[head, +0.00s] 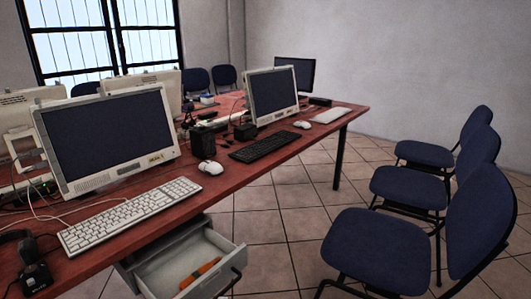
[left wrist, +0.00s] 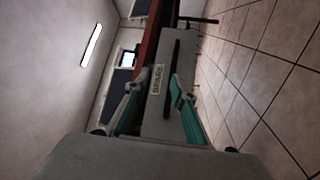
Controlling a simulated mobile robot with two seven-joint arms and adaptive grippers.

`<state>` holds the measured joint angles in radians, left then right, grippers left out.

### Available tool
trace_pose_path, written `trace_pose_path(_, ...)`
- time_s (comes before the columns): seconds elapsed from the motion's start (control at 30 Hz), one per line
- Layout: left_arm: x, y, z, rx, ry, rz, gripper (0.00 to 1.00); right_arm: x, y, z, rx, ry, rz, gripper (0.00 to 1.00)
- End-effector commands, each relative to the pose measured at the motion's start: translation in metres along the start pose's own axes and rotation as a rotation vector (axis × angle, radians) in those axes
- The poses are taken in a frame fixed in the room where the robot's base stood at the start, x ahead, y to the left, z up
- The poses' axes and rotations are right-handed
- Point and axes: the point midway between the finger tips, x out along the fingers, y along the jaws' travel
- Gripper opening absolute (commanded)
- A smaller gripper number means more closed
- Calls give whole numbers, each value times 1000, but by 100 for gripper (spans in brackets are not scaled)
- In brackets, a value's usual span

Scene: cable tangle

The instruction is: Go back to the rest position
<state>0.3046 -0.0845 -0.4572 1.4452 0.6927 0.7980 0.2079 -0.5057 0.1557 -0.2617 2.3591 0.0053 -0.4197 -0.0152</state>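My left gripper (left wrist: 156,92) shows in the left wrist view with its two teal-padded fingers spread apart and nothing held between them. Beyond the fingers is a grey front panel (left wrist: 157,121) with a dark bar handle and a label that seems to read "SPARE". I cannot tell how far the panel is from the fingertips. In the head view a grey drawer (head: 238,250) under the desk stands open, with an orange object (head: 200,273) inside. Neither gripper shows in the head view, and my right gripper is in no view.
A red-brown desk (head: 225,178) carries monitors, a near keyboard (head: 128,214), a mouse (head: 210,167) and tangled cables. Blue chairs (head: 378,249) line the right side. Tiled floor (head: 290,220) between desk and chairs is clear.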

Motion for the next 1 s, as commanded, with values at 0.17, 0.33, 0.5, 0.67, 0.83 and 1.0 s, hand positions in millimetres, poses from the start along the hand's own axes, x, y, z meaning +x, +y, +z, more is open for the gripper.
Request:
trace_pose_path(0.17,0,44,-6,100,-54,46,25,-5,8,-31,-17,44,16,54)
trace_pose_path(0.33,-23,68,-7,292,-160,63,25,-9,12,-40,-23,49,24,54)
trace_pose_path(0.5,-63,83,-12,556,-302,56,25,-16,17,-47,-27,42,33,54)
trace_pose_path(0.67,-124,80,-29,892,-486,5,25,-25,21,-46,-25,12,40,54)
trace_pose_path(0.83,-200,62,-66,1234,-698,-89,25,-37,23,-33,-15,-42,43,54)
trace_pose_path(1.0,-258,47,-104,1463,-860,-173,25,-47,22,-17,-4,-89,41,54)
